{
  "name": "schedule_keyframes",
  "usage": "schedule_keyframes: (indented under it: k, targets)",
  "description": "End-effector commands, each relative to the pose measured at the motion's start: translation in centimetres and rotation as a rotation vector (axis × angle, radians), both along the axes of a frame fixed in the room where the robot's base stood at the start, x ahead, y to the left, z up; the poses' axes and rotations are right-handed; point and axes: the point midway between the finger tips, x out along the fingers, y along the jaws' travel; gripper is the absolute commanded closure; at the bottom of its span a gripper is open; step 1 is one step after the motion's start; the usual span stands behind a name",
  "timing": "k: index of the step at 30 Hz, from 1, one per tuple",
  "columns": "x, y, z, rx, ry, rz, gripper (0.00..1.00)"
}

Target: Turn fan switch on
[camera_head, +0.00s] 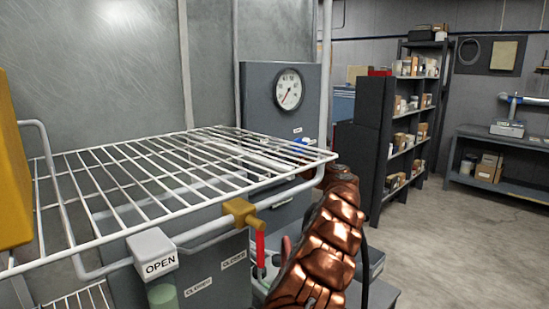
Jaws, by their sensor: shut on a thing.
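My copper-coloured arm rises from the bottom centre to the rack's right corner. My gripper cannot be made out beyond the end of the arm, and what it touches is hidden.
A white wire rack (130,170) crosses the left and centre, close to my arm. Below it are a yellow valve (240,213) with a red handle (260,248) and a white OPEN block (152,252). Shelves (408,120) and a bench (500,150) stand behind clear floor at right.

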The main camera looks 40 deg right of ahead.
Motion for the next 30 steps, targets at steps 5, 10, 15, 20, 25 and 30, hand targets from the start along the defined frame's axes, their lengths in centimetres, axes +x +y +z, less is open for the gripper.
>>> schedule_keyframes:
  k: [5,10,15,20,25,30]
  targets:
    - [-0.04,-0.07,0.25,0.003,-0.004,-0.003,1.0]
    - [-0.05,-0.08,0.24,0.002,-0.004,-0.003,1.0]
    - [-0.04,-0.07,0.18,0.002,-0.003,-0.002,0.7]
    - [-0.03,-0.05,0.09,0.001,-0.002,-0.002,0.61]
    - [-0.03,-0.04,0.05,0.001,-0.001,-0.001,0.61]
    - [-0.43,-0.08,0.11,0.002,-0.001,-0.002,0.61]
